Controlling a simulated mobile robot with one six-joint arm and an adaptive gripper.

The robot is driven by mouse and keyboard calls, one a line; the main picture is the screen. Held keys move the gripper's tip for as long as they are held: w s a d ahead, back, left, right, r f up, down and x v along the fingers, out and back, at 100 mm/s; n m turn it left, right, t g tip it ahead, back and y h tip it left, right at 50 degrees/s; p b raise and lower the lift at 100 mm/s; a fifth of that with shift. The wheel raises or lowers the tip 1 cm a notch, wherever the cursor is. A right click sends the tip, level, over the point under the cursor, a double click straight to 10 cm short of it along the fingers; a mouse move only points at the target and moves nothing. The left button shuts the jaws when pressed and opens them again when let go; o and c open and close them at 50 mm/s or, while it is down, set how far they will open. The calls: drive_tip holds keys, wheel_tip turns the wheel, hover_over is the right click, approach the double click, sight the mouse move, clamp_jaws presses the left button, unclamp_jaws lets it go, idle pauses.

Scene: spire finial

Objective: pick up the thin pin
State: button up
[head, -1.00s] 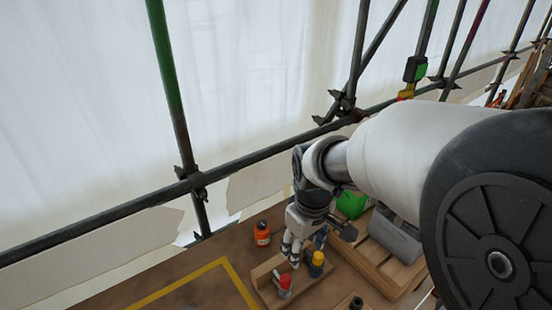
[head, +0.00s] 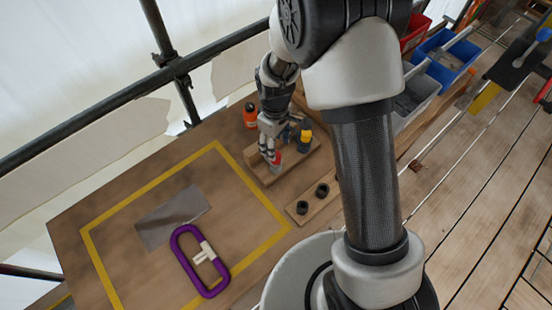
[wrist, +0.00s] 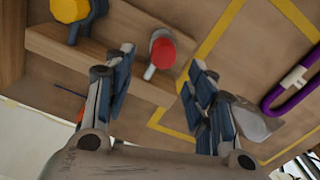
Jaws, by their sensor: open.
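A small red-topped piece with a slim grey shaft (wrist: 161,50) is in the wrist view, at the edge of a wooden block. It looks like the thin pin, though I cannot be sure. Its red top also shows in the head view (head: 275,163). A yellow-topped piece with dark blue parts (wrist: 70,9) is on the same block, seen in the head view too (head: 306,135). My gripper (wrist: 158,68) is open and empty, with the red-topped piece in view between its fingertips. In the head view my gripper (head: 268,153) is right beside that piece; contact is unclear.
An orange bottle (head: 250,117) stands behind the block. Two dark rings (head: 302,208) (head: 322,190) sit on a wooden strip in front. A purple link (head: 178,246) and grey sheet (head: 172,215) lie inside the yellow outline, with bare table around them.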

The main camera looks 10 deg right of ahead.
sight(276, 162)
drive_tip(key=shift+s+d+f+b, duration=0.1)
drive_tip(key=shift+f+b, duration=0.2)
drive_tip(key=shift+f, duration=0.75)
drive_tip(key=shift+s+a+f+b, duration=0.1)
drive_tip(key=shift+f+b, duration=0.15)
drive_tip(key=shift+f, duration=0.8)
drive_tip(key=shift+s+d+f+b, duration=0.1)
drive_tip(key=shift+f+b, duration=0.2)
drive_tip(key=shift+f, duration=0.75)
drive_tip(key=c, duration=1.2)
drive_tip(key=shift+r, duration=0.15)
